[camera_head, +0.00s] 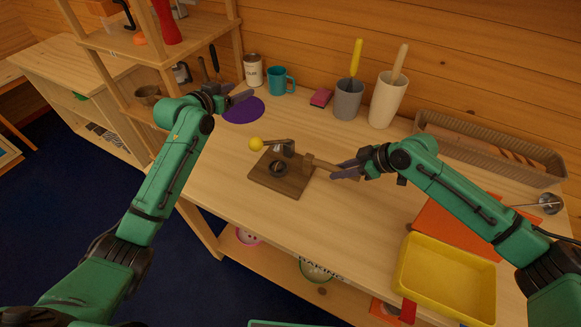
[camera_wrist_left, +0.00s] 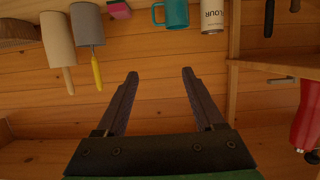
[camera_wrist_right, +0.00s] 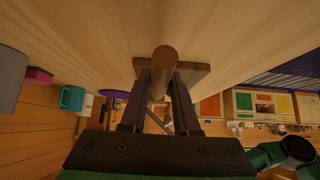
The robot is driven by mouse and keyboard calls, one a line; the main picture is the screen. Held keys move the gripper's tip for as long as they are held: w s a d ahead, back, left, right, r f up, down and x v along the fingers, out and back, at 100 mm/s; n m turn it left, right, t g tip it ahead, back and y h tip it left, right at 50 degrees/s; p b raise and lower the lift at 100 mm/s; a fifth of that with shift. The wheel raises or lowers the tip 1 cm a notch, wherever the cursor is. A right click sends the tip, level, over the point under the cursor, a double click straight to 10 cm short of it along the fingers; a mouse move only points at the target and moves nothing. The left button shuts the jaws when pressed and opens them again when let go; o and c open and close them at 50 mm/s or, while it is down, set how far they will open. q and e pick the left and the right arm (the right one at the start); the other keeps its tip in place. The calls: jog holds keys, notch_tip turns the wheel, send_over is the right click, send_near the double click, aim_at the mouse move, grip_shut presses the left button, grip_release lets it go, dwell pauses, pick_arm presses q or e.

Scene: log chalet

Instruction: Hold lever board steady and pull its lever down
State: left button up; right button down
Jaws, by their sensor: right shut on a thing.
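The lever board, a dark brown wooden plate (camera_head: 268,184), lies on the pale wooden table. Its metal lever (camera_head: 274,142) reaches left from a pivot block to a yellow ball knob (camera_head: 255,144), which stands above the board's far left edge. A wooden handle sticks out from the board's right side. My right gripper (camera_head: 343,170) is shut on this handle (camera_wrist_right: 164,60), which sits between its fingers in the right wrist view. My left gripper (camera_head: 238,99) is open and empty, over or near the purple round mat, behind and left of the knob. It also shows in the left wrist view (camera_wrist_left: 160,75).
The purple mat (camera_head: 243,110), flour tin (camera_head: 253,71), teal mug (camera_head: 281,81), pink sponge (camera_head: 321,97), grey cup (camera_head: 348,99) and cream cup (camera_head: 387,101) line the back. A yellow tray (camera_head: 446,282) stands front right, a wicker basket (camera_head: 490,152) back right. Shelving (camera_head: 150,50) rises left.

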pick_arm(q)
jog(key=v, duration=0.7)
dwell(0.4)
dwell(0.3)
